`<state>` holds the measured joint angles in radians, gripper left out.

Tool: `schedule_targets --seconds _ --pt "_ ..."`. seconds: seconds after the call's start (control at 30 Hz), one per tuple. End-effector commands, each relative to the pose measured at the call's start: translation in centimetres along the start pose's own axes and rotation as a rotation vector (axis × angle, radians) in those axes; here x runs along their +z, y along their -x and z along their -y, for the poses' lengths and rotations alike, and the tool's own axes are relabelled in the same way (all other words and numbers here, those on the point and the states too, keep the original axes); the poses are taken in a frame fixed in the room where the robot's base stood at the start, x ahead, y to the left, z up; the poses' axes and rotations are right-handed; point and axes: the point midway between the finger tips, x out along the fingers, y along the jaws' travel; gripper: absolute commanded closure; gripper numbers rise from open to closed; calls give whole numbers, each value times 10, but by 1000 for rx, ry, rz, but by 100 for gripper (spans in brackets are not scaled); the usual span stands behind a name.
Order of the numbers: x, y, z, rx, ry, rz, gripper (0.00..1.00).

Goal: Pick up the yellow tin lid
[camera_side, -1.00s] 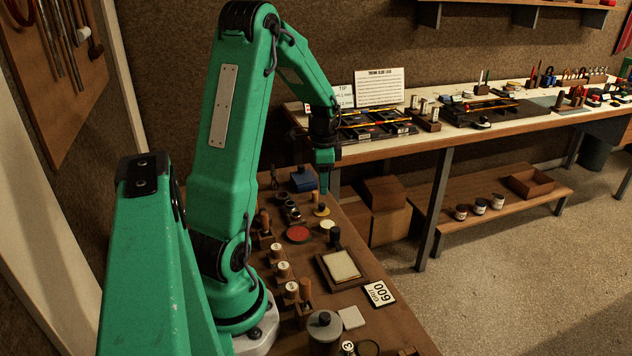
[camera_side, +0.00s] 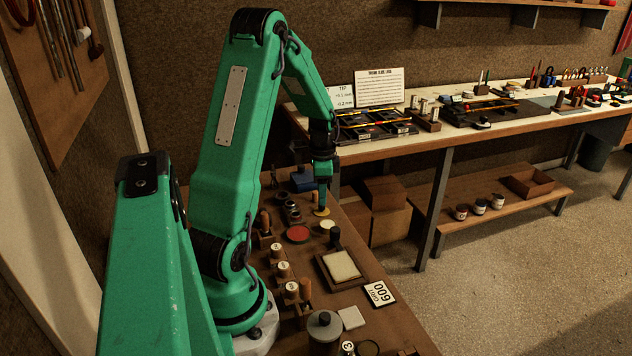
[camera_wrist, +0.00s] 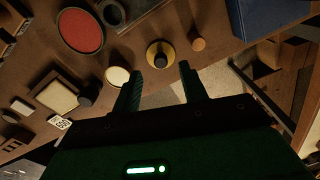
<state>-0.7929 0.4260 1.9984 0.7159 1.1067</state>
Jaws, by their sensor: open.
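The yellow tin lid (camera_side: 322,212) lies on the brown bench top toward its far end. In the wrist view it is a yellow disc with a dark round knob in the middle (camera_wrist: 152,62). My gripper (camera_side: 321,197) points down just above the lid in the side view. In the wrist view my gripper (camera_wrist: 161,68) shows two dark fingers spread apart, with the lid lined up between and just past their tips. Nothing is held. I cannot tell whether the fingertips touch the lid.
A red round pad (camera_side: 297,233) and a pale disc (camera_side: 327,226) lie near the lid. A blue box (camera_wrist: 262,16) stands beyond it. The bench's edge is close by.

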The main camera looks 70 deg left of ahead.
Motion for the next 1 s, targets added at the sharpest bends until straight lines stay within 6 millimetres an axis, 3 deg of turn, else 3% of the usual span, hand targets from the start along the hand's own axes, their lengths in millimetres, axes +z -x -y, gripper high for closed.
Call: schedule_targets --seconds 0.4,1.0 --pt "-1 -42 1 2 0 1 57" --pt "-1 -45 1 1 0 1 57"
